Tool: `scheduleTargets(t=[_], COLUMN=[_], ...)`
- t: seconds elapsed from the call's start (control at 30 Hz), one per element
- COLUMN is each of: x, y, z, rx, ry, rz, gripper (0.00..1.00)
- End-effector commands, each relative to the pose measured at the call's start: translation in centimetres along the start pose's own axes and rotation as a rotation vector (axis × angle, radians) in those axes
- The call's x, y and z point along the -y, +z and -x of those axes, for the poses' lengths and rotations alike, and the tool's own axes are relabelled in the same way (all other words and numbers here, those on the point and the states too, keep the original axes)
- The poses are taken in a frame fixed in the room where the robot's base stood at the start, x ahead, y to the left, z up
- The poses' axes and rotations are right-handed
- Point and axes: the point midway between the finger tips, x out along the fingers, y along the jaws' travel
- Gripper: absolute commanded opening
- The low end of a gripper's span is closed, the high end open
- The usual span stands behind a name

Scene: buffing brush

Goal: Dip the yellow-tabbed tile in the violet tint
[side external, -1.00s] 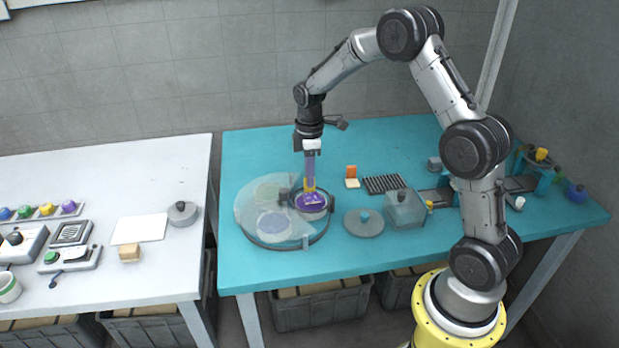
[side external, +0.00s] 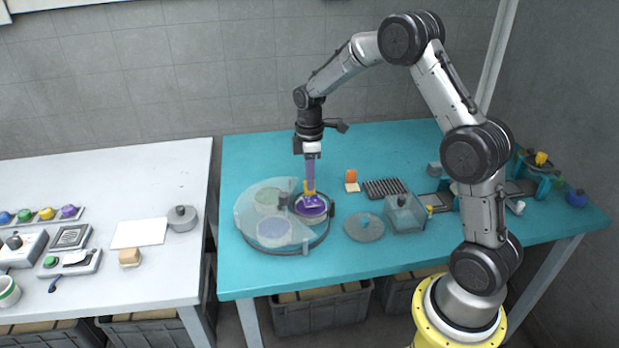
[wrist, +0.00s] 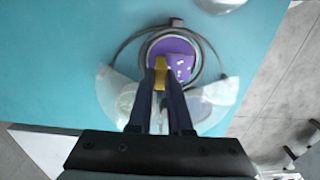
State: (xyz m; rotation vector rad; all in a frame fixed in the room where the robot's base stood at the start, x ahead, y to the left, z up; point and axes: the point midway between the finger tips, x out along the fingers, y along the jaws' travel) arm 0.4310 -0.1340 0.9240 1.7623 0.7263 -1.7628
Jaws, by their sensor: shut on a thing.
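My gripper (side external: 310,182) points straight down over the round tint station and is shut on the yellow tab (wrist: 160,73) of a tile. The tile (wrist: 178,66) looks violet with white specks in the wrist view. It sits over the violet tint well (side external: 317,212), which shows through the cover's open sector. In the side view the tile looks just above or at the violet surface; I cannot tell whether it touches. The fingers hide part of the tile and tab.
A clear cover (side external: 262,197) spans the station's other wells, one pale green, one pale lilac.

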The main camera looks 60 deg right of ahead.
Motion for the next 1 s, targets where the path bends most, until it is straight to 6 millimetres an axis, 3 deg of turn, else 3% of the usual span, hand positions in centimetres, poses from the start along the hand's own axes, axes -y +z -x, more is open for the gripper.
scheduleTargets(t=[0.47, 1.0], x=[0.0, 0.0], y=[0.0, 0.0], z=[0.2, 3.8], rx=[0.000, -0.001], ry=[0.001, 0.001], rz=[0.000, 0.000], gripper=[0.00, 0.00])
